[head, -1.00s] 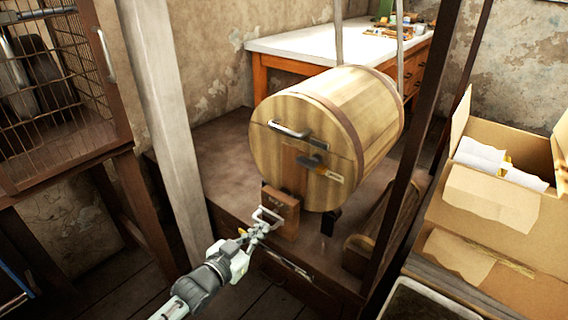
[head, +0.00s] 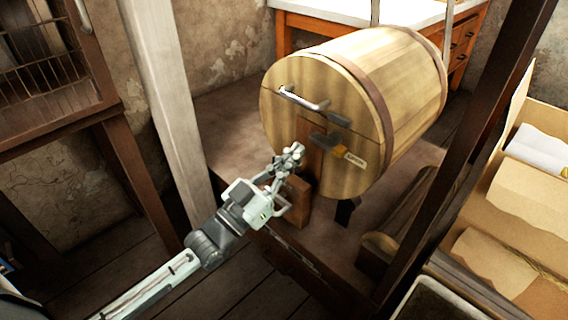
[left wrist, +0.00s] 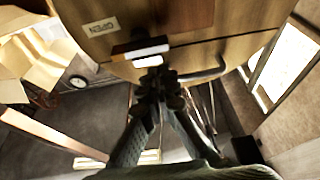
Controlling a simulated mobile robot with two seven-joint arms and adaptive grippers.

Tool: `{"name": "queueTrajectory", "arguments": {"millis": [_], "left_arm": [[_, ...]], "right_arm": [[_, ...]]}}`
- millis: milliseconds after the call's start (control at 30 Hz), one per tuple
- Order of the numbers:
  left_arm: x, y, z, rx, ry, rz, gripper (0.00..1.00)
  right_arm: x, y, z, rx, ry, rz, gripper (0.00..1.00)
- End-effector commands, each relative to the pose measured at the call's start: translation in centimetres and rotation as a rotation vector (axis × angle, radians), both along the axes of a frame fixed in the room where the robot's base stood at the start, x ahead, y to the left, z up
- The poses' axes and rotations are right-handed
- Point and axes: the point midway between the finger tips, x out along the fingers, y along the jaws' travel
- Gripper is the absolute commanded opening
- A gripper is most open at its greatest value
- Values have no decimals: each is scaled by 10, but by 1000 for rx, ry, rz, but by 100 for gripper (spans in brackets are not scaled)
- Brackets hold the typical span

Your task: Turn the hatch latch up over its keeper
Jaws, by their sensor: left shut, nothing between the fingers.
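The wooden barrel (head: 325,75) lies on its side with its round front facing me. The dark hatch latch (head: 328,143) sits right of centre on this front, roughly level and sloping a little down to an orange-brown end. A small label (head: 355,159) is beside it. My left gripper (head: 296,153) is shut and empty, just left of and below the latch. In the left wrist view, the fingertips (left wrist: 158,78) are close together by the latch (left wrist: 142,48); I cannot tell whether they touch it. I cannot make out the keeper clearly. My right gripper is not in view.
A metal bar handle (head: 302,100) is on the barrel front above the latch. A wooden block (head: 299,203) stands below the front. A pale post (head: 165,110) rises at the left and a dark post (head: 465,160) at the right. Open cardboard boxes (head: 500,245) stand at the right.

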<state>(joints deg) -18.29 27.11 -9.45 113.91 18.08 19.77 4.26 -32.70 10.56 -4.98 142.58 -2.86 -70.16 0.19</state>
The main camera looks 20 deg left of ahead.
Motion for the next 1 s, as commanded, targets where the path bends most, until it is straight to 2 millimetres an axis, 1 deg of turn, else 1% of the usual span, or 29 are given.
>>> {"name": "queueTrajectory", "arguments": {"millis": [33, 100, 200, 300, 433, 800, 1000], "left_arm": [[9, -3, 5, -1, -4, 0, 0], [19, -7, 8, -2, -2, 0, 0], [31, -11, 12, -1, -1, 1, 0], [38, -14, 14, 0, 0, 0, 0], [43, -16, 15, 0, 1, 0, 0], [43, -16, 15, -3, 3, 1, 0], [52, -15, 15, -41, 16, 1, 0]], "right_arm": [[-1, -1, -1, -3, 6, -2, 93], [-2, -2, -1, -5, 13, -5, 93], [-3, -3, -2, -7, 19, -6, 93], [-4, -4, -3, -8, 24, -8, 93], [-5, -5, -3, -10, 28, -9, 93], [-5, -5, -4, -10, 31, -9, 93], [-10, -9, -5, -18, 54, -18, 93]]}}
